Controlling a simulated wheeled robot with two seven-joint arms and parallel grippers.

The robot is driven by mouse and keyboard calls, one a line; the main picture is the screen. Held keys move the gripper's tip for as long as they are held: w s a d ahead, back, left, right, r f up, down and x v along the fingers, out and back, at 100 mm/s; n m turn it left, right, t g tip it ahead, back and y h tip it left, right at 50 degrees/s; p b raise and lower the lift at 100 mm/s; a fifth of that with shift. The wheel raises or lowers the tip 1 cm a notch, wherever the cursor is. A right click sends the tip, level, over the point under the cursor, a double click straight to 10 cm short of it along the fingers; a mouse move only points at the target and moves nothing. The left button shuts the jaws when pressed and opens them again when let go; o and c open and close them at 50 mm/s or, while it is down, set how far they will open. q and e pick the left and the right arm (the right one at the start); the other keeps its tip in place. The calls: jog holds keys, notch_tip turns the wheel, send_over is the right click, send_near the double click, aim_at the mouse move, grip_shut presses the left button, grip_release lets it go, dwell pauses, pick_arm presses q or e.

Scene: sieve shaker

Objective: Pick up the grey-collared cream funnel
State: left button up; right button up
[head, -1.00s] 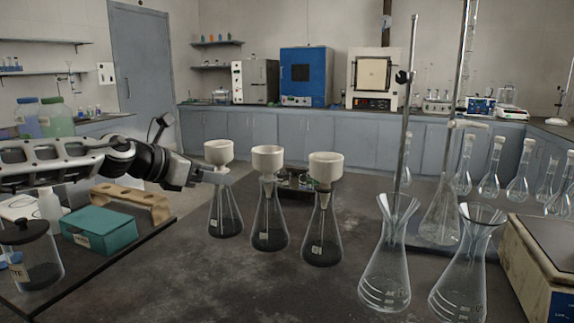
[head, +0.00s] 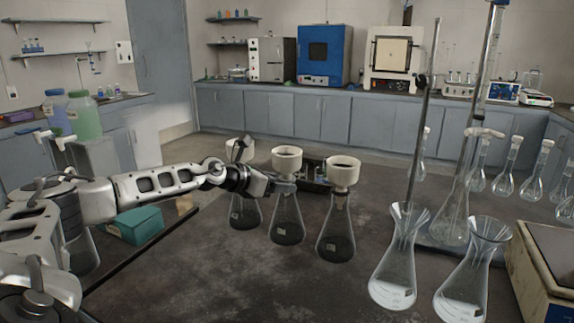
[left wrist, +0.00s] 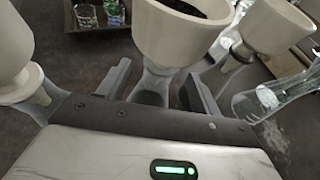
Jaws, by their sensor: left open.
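Three cream funnels stand in dark-filled conical flasks in a row. The middle cream funnel (head: 287,160), whose collar looks greyish, sits in its flask (head: 287,222); it also fills the top middle of the left wrist view (left wrist: 178,32). My left gripper (head: 284,187) is open at this funnel's stem, just below its cup. In the left wrist view the two fingers (left wrist: 158,88) lie on either side of the stem and flask neck. The collar is mostly hidden by the gripper and cup. My right gripper is not in view.
The left funnel (head: 239,150) stands partly behind my left arm. The right funnel (head: 342,170), with a dark collar, stands close on the other side. The front middle bench is clear.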

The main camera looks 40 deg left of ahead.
pick_arm(q)
jog(key=shift+x, duration=1.05)
jog(key=c, duration=1.1)
jog(key=shift+r, duration=0.1)
jog(key=shift+c, duration=0.2)
